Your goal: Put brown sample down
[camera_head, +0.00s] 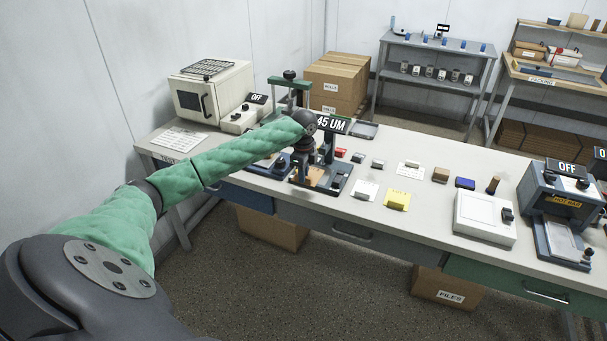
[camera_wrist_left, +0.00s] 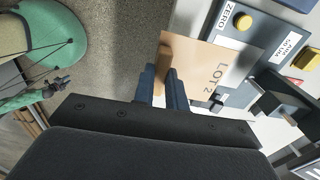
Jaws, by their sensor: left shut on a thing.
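The brown sample is a flat tan sheet marked LOT 2 (camera_wrist_left: 222,68) in the left wrist view. My left gripper (camera_wrist_left: 165,88) is shut on a narrow brown tab at its near edge. In the head view the gripper (camera_head: 303,168) points down at the thickness gauge (camera_head: 335,182) on the bench, and the sample (camera_head: 315,177) shows only in part behind the fingers. The sheet lies over or just above the gauge's base; I cannot tell whether it touches. My right gripper is not in view.
The gauge display (camera_head: 330,124) reads 45 UM. An oven (camera_head: 212,92) stands at the left. Bare bench lies between the small items.

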